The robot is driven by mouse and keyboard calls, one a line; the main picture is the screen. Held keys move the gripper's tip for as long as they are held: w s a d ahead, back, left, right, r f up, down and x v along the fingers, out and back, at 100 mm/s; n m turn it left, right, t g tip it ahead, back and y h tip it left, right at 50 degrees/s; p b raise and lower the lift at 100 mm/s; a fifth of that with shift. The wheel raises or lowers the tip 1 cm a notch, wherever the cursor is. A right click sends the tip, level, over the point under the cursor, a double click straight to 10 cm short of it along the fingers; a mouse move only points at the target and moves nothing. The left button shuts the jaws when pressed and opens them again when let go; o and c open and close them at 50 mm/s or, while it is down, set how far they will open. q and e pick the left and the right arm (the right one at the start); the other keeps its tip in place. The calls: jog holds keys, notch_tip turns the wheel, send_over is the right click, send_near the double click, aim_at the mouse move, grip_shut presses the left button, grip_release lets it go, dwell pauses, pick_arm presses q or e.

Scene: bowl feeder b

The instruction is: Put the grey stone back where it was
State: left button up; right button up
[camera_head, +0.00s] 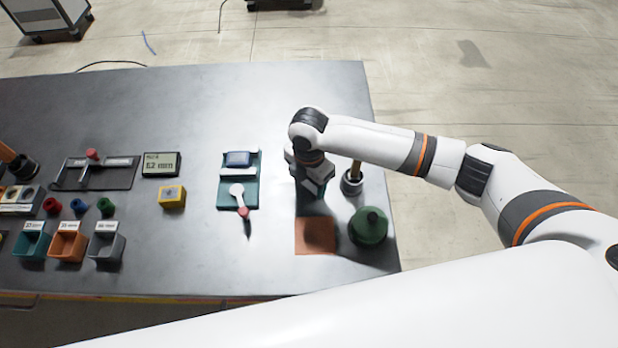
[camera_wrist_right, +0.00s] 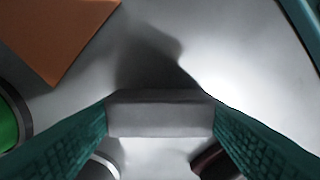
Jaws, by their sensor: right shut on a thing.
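The grey stone (camera_wrist_right: 160,116) is a pale grey block. In the right wrist view it sits between the two green-padded fingers of my right gripper (camera_wrist_right: 160,125). The gripper is shut on it. Metal table and a dark shadow show beyond the stone; whether it touches the table I cannot tell. In the head view my right gripper (camera_head: 314,192) points down over the table's right part, just behind an orange-brown mat (camera_head: 315,240). The stone cannot be made out there. The mat also shows in the right wrist view (camera_wrist_right: 58,32). My left gripper is not in view.
A green round vessel (camera_head: 368,227) and a dark cup (camera_head: 352,183) with an upright handle stand close right of my right gripper. A teal fixture (camera_head: 252,195) with a red-tipped lever lies to the left. Small bins (camera_head: 68,243) and a display (camera_head: 161,165) stand further left.

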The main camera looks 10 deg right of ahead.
aim_at(309, 183)
jog(key=shift+f, duration=0.1)
jog(key=o, duration=0.9)
notch_tip(309, 183, up, 12)
jog(key=shift+r+b, duration=0.2)
jog(key=shift+b, duration=0.5)
